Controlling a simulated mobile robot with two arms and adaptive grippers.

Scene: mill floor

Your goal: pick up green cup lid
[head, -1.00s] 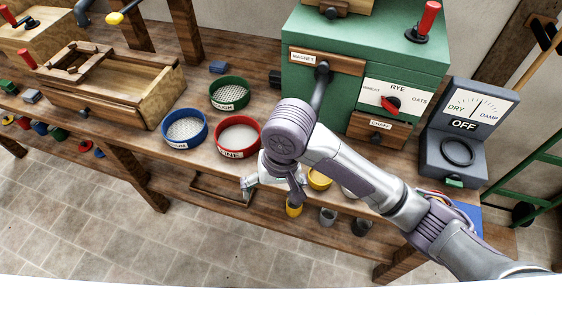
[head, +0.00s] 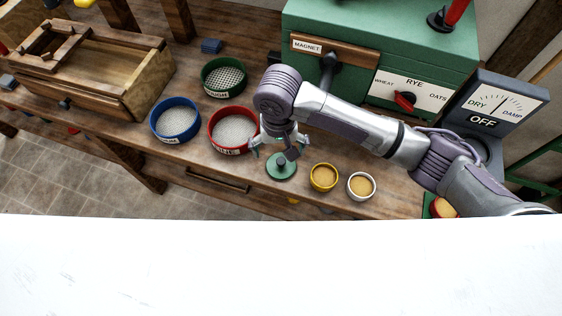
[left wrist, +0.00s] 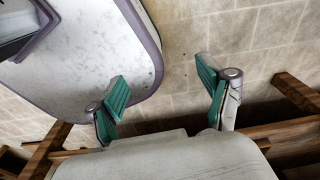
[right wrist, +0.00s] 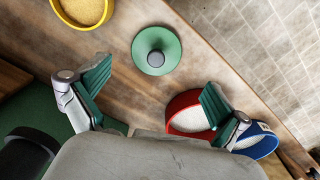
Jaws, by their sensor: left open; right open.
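The green cup lid (head: 281,166) is a round disc with a knob on top, lying on the wooden bench near its front edge. It also shows in the right wrist view (right wrist: 157,50), with a dark knob at its middle. My right gripper (head: 281,147) is open and empty, above and just behind the lid in the head view. In the right wrist view its fingers (right wrist: 152,92) are spread, with the lid beyond them and apart from both. My left gripper (left wrist: 165,95) is open and empty in the left wrist view, over the floor.
A red-rimmed sieve (head: 234,130) stands left of the lid, with blue (head: 175,120) and green (head: 223,77) sieves beyond. A yellow cup (head: 324,177) and a white cup (head: 361,186) stand to its right. The green mill (head: 380,50) stands behind.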

